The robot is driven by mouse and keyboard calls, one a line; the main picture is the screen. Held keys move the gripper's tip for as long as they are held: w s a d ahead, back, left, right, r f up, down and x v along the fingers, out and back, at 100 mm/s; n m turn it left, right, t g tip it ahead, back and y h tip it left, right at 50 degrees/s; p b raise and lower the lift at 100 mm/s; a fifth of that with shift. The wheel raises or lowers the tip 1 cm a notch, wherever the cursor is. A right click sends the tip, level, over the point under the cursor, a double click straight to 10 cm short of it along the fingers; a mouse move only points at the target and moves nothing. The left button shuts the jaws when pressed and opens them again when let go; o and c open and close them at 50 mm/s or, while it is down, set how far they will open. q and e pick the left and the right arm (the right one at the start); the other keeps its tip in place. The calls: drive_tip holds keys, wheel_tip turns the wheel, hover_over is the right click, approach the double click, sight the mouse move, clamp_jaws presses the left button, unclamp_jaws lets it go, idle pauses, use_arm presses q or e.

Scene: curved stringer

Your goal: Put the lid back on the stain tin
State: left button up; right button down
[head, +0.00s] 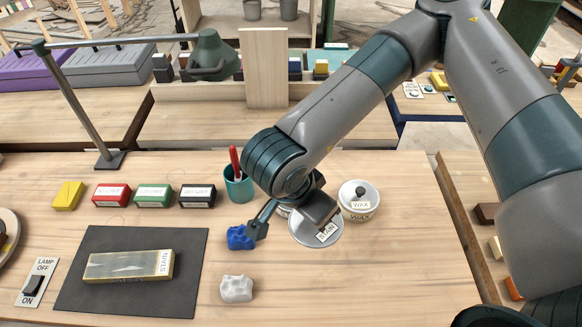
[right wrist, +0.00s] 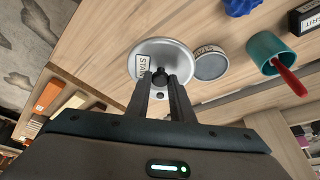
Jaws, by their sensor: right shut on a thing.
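The silver stain lid (head: 312,238) is a round disc with a STAIN label, below my right gripper (head: 325,222) in the head view. In the right wrist view my right gripper (right wrist: 161,82) is shut on the dark knob at the middle of the lid (right wrist: 176,55). A small round grey tin (right wrist: 211,65), its label hard to read, stands beside the lid there. In the head view it is mostly hidden behind my wrist. The lid looks apart from the tin; its height above the table is unclear. My left gripper is not in view.
A white wax tin (head: 360,212) with a knobbed lid stands right of my gripper. A teal cup (head: 238,186) with a red-handled tool, a blue cloth (head: 238,238) and a white lump (head: 236,289) are to the left. A dark mat (head: 95,245) holds a labelled block. The front right table is clear.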

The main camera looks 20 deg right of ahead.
drive_tip(key=w+d+r+n+t+y+b, duration=0.1)
drive_tip(key=w+d+r+n+t+y, duration=0.1)
drive_tip(key=w+d+r+n, duration=0.3)
drive_tip(key=w+r+n, duration=0.4)
drive_tip(key=w+r, duration=0.2)
drive_tip(key=r, duration=0.2)
drive_tip(key=shift+w+y, duration=0.3)
drive_tip(key=shift+a, duration=0.1)
